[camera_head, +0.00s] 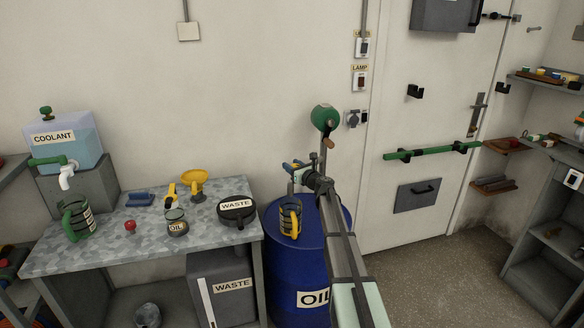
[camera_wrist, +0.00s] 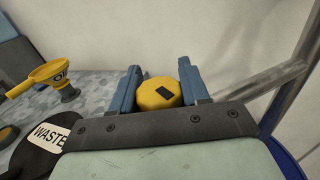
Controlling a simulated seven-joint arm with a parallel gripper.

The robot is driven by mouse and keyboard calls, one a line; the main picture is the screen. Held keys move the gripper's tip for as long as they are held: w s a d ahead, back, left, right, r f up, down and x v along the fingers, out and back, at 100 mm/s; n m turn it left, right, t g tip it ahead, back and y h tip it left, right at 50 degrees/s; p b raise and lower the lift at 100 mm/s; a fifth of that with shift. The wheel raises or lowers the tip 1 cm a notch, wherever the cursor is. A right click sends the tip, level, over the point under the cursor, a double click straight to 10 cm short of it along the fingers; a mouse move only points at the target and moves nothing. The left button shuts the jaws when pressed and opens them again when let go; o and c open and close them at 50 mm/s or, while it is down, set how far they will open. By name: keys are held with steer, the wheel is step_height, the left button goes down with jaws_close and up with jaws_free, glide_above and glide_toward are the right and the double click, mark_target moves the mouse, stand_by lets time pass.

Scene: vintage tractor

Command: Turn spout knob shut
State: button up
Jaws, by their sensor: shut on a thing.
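The spout knob (camera_wrist: 150,98) is a yellow, faceted knob with a dark rectangular mark, in the middle of the wrist view. My gripper (camera_wrist: 159,80) has its two blue fingers on either side of the knob and is shut on it. In the head view my gripper (camera_head: 290,166) is above the blue oil drum (camera_head: 312,265), by the wall. There the knob is too small and covered to make out. The spout itself is mostly hidden behind my gripper and arm.
The workbench (camera_head: 110,258) at left holds a waste container (camera_head: 237,212), a yellow funnel (camera_head: 194,181) and a coolant tank (camera_head: 68,143).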

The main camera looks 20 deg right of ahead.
steer(key=shift+d+m+t+h, duration=0.2)
steer(key=shift+m+h, duration=0.55)
steer(key=shift+h, duration=0.4)
steer(key=shift+d+m+t+h, duration=0.1)
steer(key=shift+m+t+h, duration=0.1)
steer(key=shift+m+h, duration=0.75)
steer(key=shift+w+h, duration=0.1)
steer(key=shift+h, duration=0.3)
steer(key=o, duration=1)
steer(key=shift+c, duration=0.2)
steer(key=s, duration=1.4)
steer(key=shift+d, duration=0.2)
steer(key=shift+w+n, duration=0.1)
steer(key=shift+n, duration=0.2)
